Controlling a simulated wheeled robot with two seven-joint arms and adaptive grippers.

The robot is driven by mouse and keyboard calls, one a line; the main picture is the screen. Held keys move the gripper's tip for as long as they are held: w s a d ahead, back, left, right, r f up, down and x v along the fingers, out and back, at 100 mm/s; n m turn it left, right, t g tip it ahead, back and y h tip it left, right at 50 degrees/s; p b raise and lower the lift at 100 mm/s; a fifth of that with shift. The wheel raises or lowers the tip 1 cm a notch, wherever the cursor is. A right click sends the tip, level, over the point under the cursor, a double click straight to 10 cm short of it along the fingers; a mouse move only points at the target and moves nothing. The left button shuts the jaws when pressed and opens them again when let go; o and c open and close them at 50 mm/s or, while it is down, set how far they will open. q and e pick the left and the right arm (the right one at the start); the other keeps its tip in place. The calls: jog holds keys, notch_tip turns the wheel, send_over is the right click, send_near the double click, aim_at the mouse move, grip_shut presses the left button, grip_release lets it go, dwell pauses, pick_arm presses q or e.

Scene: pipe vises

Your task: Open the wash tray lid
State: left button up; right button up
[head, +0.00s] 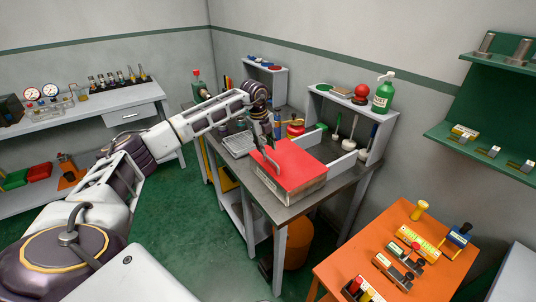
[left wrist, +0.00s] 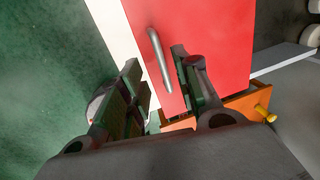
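The wash tray (head: 298,194) is a pale box on the grey workbench, and its red lid (head: 298,162) lies flat and closed on top. The lid also fills much of the left wrist view (left wrist: 215,35). A grey bar handle (head: 267,160) is at the lid's left edge; it also shows in the left wrist view (left wrist: 160,60). My left gripper (left wrist: 160,75) is open. Its two fingers are spread on either side of the handle, which appears between them without clear contact. In the head view my left gripper (head: 265,135) is just above the lid's left side. My right gripper is not in view.
A grey wire basket (head: 239,145) stands left of the tray. A grey shelf unit (head: 352,118) with a green pump bottle (head: 384,92) stands behind it. Green floor (head: 190,235) is clear at left.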

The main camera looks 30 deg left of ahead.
aim_at(268, 158)
pick_arm(q)
jog(key=shift+w+d+f+p, duration=0.1)
jog(key=shift+w+f, duration=0.05)
jog(key=shift+f, duration=0.7)
jog(key=shift+w+d+f+p, duration=0.1)
jog(key=shift+w+f, duration=0.05)
jog(key=shift+f, duration=0.65)
jog(key=shift+w+f+p, duration=0.1)
jog(key=shift+w+f, duration=0.05)
jog(key=shift+f, duration=0.7)
grip_shut()
